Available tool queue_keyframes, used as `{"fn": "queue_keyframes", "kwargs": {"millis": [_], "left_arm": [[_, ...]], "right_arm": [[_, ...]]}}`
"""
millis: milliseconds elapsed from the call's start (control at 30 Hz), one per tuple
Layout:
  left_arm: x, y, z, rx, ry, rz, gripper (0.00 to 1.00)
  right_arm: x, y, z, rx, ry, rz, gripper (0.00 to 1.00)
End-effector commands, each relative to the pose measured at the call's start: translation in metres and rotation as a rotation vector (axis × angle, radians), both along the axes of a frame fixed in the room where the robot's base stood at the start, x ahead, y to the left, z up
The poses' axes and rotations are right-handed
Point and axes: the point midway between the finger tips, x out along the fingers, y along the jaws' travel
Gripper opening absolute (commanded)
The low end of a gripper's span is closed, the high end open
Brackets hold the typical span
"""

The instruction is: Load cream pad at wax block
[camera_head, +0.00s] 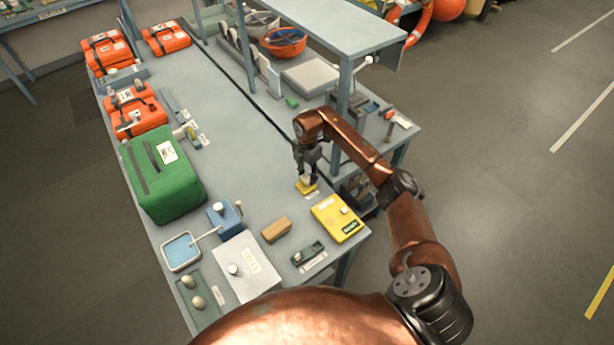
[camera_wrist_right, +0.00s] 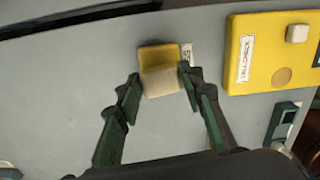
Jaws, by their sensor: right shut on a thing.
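The cream pad (camera_wrist_right: 161,80) is between the fingertips of my right gripper (camera_wrist_right: 160,77), which is shut on it. In the head view my right gripper (camera_head: 308,178) points down at the small yellow block (camera_head: 306,188), which looks like the wax block. In the wrist view the pad overlaps the near part of this yellow block (camera_wrist_right: 158,53). Whether the pad touches or presses on it, I cannot tell. My left gripper is not in view.
A larger yellow panel (camera_head: 337,218) with a cream knob lies close to the right gripper. A tan block (camera_head: 276,229), a dark green device (camera_head: 308,253) and a white board (camera_head: 247,266) lie nearer. A green case (camera_head: 162,172) stands left. A raised shelf (camera_head: 320,23) is behind.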

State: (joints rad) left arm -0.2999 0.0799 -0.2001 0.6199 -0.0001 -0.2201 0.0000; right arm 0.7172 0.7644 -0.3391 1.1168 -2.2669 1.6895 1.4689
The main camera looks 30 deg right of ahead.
Motion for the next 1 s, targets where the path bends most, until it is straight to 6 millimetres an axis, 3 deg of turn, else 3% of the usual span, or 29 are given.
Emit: {"fn": "queue_keyframes", "kwargs": {"millis": [600, 1000], "left_arm": [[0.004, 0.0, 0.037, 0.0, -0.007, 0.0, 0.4], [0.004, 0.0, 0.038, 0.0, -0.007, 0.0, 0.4]], "right_arm": [[0.0, 0.0, 0.051, 0.0, -0.002, 0.0, 0.16], [0.0, 0.0, 0.052, 0.0, -0.001, 0.0, 0.16]]}}
